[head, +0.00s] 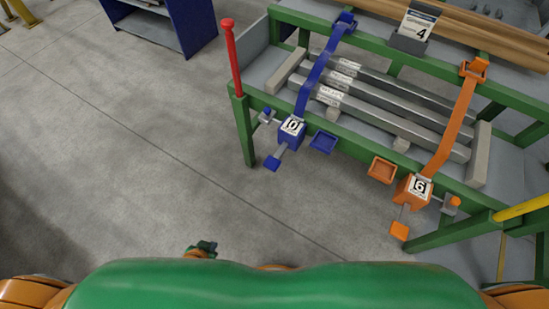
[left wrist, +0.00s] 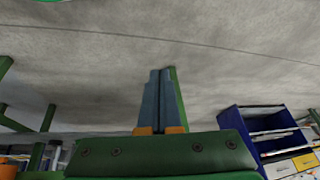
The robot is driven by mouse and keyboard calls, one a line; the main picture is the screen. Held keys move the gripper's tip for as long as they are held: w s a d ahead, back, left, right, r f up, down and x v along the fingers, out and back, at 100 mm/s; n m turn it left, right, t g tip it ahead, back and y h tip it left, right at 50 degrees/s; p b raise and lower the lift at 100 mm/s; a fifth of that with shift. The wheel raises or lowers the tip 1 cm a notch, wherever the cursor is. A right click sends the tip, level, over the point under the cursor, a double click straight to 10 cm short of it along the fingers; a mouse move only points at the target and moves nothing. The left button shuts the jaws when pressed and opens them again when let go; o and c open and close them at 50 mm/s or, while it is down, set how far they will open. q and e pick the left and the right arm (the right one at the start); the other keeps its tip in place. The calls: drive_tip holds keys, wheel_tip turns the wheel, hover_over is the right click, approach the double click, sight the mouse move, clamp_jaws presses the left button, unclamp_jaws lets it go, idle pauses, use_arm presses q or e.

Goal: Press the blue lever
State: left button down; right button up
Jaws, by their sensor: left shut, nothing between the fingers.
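The blue lever (head: 272,163) is a small blue paddle on a short grey rod. It sticks out below a blue box (head: 290,133) marked 0, on the near side of the green table frame. My left gripper (head: 205,247) shows only in part at the bottom of the head view, past the edge of my green body. It is apart from the lever, below and to the left of it in the picture. In the left wrist view its fingers (left wrist: 161,100) are together and empty. The lever does not show clearly there. My right gripper is not in view.
A red post (head: 231,58) stands at the table's left corner. The floor (head: 120,150) at left is clear.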

use_arm(q)
drive_tip(key=w+d+t+b, duration=0.1)
drive_tip(key=w+t+b, duration=0.25)
drive_tip(key=w, duration=0.45)
wheel_tip(320, 180, up, 14)
drive_tip(key=m+t+h+b, duration=0.3)
drive_tip(key=t+h+b, duration=0.3)
drive_tip(key=b, duration=0.6)
hover_over(268, 166)
drive_tip(key=s, duration=0.1)
drive_tip(key=g+h, duration=0.1)
wheel_tip(268, 166, down, 3)
drive_tip(key=shift+r+b, duration=0.1)
drive_tip(key=shift+b, duration=0.4)
drive_tip(key=shift+f, duration=0.5)
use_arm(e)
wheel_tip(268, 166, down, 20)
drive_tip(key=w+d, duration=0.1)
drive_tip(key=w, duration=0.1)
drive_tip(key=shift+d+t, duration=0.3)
